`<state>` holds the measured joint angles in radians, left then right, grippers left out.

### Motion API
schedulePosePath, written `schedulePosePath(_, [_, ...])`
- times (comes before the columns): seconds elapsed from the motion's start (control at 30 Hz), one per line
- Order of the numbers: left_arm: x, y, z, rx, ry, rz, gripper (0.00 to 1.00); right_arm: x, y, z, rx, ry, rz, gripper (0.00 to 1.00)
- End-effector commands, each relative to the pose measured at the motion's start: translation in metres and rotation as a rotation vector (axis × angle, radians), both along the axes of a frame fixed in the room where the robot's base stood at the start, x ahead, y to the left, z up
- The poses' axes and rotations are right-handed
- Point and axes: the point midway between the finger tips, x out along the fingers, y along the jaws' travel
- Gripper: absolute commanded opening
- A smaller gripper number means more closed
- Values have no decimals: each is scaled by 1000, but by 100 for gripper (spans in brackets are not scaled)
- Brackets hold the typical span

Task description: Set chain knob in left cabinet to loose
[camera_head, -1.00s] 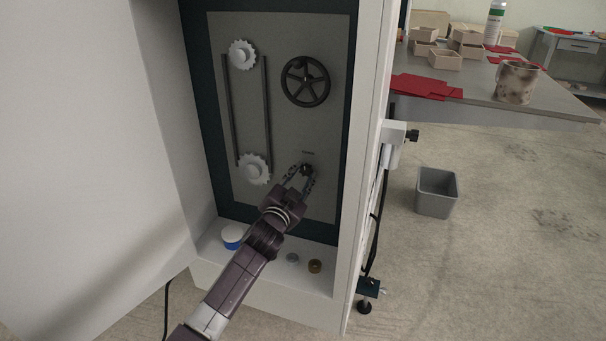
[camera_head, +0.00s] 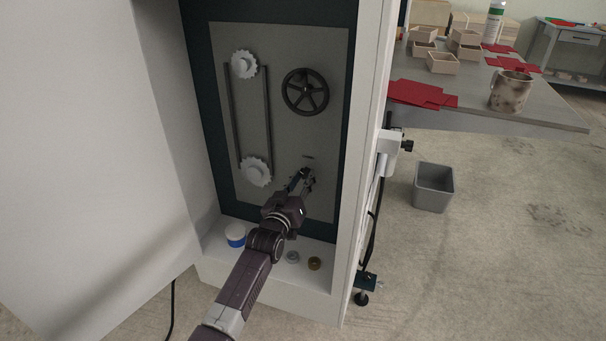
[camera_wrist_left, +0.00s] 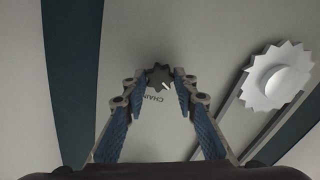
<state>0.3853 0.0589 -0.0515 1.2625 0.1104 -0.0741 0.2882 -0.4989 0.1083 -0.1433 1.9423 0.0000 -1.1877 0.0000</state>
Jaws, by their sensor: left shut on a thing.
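The chain knob (camera_wrist_left: 160,76) is a small dark lobed knob with a white pointer mark, on the grey back panel (camera_head: 290,150) of the open cabinet. The word CHAIN is printed on the panel beside it in the left wrist view. My left gripper (camera_head: 305,175) reaches into the cabinet and is shut on the knob, with a fingertip on each side. In the head view the fingers largely hide the knob (camera_head: 304,172). No loose or tight marking can be read. My right gripper is not in view.
Two white sprockets (camera_head: 244,64) with a chain run stand left of the knob, and a black handwheel (camera_head: 305,92) is above it. The open door (camera_head: 100,130) is at left. A blue-white tub (camera_head: 235,235) and small caps (camera_head: 314,263) lie on the cabinet floor.

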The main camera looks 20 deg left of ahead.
Motion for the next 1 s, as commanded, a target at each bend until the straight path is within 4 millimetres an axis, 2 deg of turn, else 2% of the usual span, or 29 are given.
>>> schedulePosePath(0.2, [0, 0, 1, -206, 9, 0, 2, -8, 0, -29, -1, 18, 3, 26])
schedulePosePath(0.4, [0, 0, 0, -382, 15, 0, 2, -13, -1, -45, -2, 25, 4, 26])
schedulePosePath(0.7, [0, 0, -1, -577, 22, 0, 2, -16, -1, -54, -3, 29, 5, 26])
schedulePosePath(1.0, [0, 0, -1, -669, 25, 0, 3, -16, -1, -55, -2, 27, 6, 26])
